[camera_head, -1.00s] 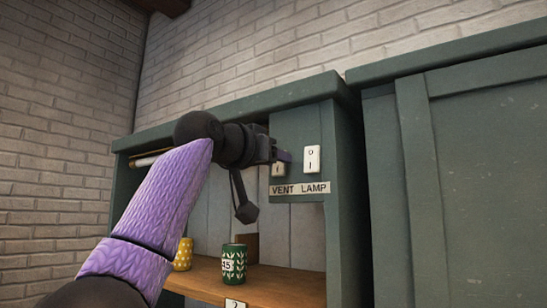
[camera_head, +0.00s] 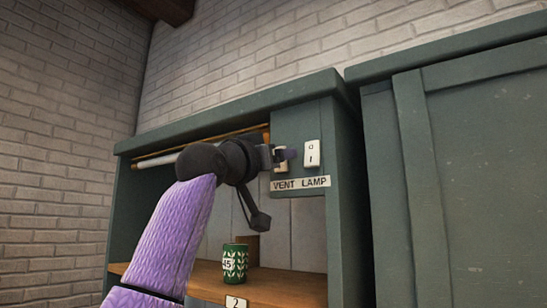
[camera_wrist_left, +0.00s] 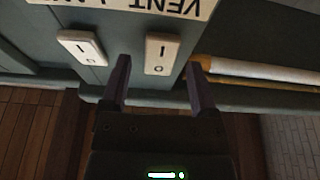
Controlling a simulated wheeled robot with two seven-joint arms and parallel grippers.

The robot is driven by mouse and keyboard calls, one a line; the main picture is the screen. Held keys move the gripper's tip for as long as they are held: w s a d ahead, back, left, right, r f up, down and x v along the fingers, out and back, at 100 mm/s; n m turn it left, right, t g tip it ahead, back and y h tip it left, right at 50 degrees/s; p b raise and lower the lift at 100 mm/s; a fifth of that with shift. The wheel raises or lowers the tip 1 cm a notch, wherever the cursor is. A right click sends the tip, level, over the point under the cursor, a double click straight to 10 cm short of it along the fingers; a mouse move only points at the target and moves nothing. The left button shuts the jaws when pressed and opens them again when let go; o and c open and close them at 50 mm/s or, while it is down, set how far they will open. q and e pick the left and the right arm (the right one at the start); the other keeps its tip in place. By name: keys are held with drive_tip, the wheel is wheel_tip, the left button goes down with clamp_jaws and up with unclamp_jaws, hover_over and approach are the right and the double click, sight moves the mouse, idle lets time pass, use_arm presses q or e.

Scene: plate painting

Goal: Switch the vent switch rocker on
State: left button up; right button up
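The vent switch rocker (camera_head: 280,165) is a cream rocker on the green panel above the VENT label (camera_head: 300,183). My gripper partly hides it in the head view. In the wrist view, which is upside down, the vent rocker (camera_wrist_left: 158,54) shows its I and O marks between and beyond my fingertips. I cannot tell which way it is tipped. My left gripper (camera_head: 285,155) is at the panel with its two purple fingers (camera_wrist_left: 158,70) spread apart, nothing between them. I cannot tell whether a finger touches the rocker. My right gripper is not in view.
The lamp switch (camera_head: 312,154) is close beside the vent rocker and also shows in the wrist view (camera_wrist_left: 82,47). A green patterned can (camera_head: 235,263) stands on the wooden shelf below. A white roll (camera_head: 157,160) lies under the cabinet top. A closed green cabinet (camera_head: 470,180) is at right.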

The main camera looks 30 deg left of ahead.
use_arm(q)
drive_tip(key=b+v, duration=0.7)
drive_tip(key=v, duration=0.2)
drive_tip(key=shift+s+b, duration=0.3)
drive_tip(key=shift+s, duration=0.1)
drive_tip(key=shift+f, duration=0.15)
